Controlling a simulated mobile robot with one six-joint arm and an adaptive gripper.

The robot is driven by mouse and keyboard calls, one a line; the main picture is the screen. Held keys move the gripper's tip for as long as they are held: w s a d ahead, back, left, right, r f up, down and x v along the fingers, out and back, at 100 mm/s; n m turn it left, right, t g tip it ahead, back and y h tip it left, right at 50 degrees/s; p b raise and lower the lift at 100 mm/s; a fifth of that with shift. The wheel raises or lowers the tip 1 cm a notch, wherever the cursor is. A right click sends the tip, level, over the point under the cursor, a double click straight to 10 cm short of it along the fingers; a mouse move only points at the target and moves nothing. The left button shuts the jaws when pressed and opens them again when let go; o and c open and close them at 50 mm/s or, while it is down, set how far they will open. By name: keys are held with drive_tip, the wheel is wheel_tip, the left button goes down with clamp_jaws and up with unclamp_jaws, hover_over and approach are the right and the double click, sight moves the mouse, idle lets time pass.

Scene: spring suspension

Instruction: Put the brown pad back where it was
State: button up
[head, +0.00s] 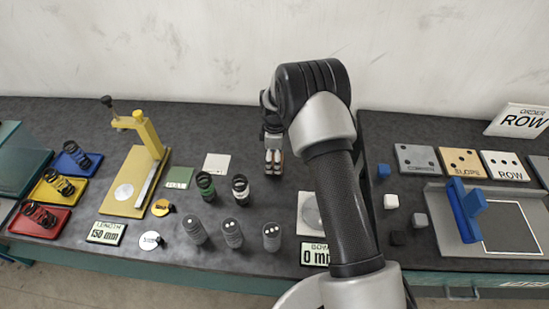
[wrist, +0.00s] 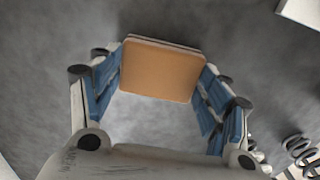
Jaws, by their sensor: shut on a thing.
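The brown pad (wrist: 160,70) is a flat, rounded square held between the blue-lined fingers of my gripper (wrist: 160,84). My gripper is shut on it by two opposite sides, and the pad's broad face shows in the wrist view. In the head view my gripper (head: 273,160) is over the back middle of the dark bench, and only a little of the pad shows between the fingers. Whether the pad touches the bench cannot be told.
A white card (head: 216,163) and a green card (head: 179,178) lie left of my gripper. Upright springs (head: 240,188) and grey cylinders (head: 233,233) stand in front. A yellow stand (head: 130,185) is further left. Small cubes (head: 391,201) and a grey tray (head: 440,225) lie right.

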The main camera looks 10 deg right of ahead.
drive_tip(key=shift+f, duration=0.15)
drive_tip(key=o, duration=1)
